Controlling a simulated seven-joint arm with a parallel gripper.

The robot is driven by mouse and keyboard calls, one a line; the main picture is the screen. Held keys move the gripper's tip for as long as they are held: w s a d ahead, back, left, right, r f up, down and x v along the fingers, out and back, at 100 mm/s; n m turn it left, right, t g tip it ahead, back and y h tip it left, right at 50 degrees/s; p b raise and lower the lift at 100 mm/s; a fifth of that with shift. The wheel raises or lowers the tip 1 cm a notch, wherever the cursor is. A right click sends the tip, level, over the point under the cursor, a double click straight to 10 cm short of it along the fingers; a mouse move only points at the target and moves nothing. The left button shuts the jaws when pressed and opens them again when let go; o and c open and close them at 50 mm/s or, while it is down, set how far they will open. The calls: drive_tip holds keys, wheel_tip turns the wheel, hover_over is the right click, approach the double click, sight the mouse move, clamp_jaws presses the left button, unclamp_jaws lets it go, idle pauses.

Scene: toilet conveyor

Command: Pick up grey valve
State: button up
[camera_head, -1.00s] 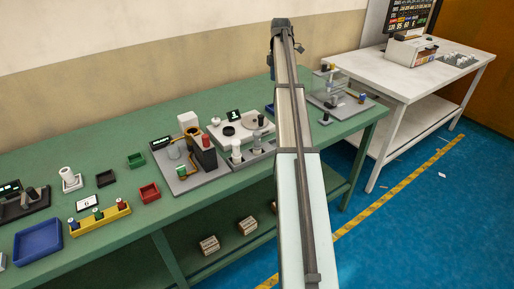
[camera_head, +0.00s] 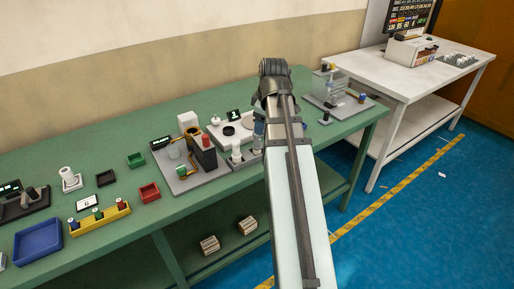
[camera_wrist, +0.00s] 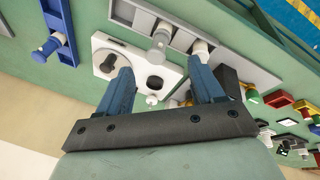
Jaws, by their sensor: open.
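A grey valve (camera_wrist: 160,38), an upright grey cylinder with a wider base, stands on a light grey tray (camera_wrist: 128,14) in the wrist view. A white cylinder (camera_wrist: 200,48) stands to its right on the same tray. My gripper (camera_wrist: 164,72) is open, with its two blue fingers spread and nothing held. The grey valve lies just beyond the fingertips, in line with the gap, apart from both. The right fingertip is close to the white cylinder; I cannot tell whether they touch. In the head view my arm hides the grey valve.
A white plate (camera_wrist: 107,47) with dark round parts lies below the gap.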

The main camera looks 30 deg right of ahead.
sight(256, 141)
drive_tip(key=w+f+m, duration=0.1)
drive_tip(key=f+m, duration=0.1)
drive_tip(key=m, duration=0.1)
drive_tip(key=w+f+m, duration=0.1)
drive_tip(key=f+m, duration=0.2)
drive_tip(key=w+f+m, duration=0.1)
drive_tip(key=f+m, duration=0.1)
drive_tip(key=m, duration=0.1)
drive_tip(key=shift+w+d+f+m+t, duration=0.4)
drive_tip(key=shift+a+x, duration=0.1)
drive_tip(key=shift+x, duration=1.2)
drive_tip(key=shift+a+x, duration=0.15)
drive_tip(key=shift+x, duration=1.2)
drive_tip(key=shift+c, duration=0.4)
drive_tip(key=c, duration=1.1)
drive_tip(key=shift+r, duration=0.15)
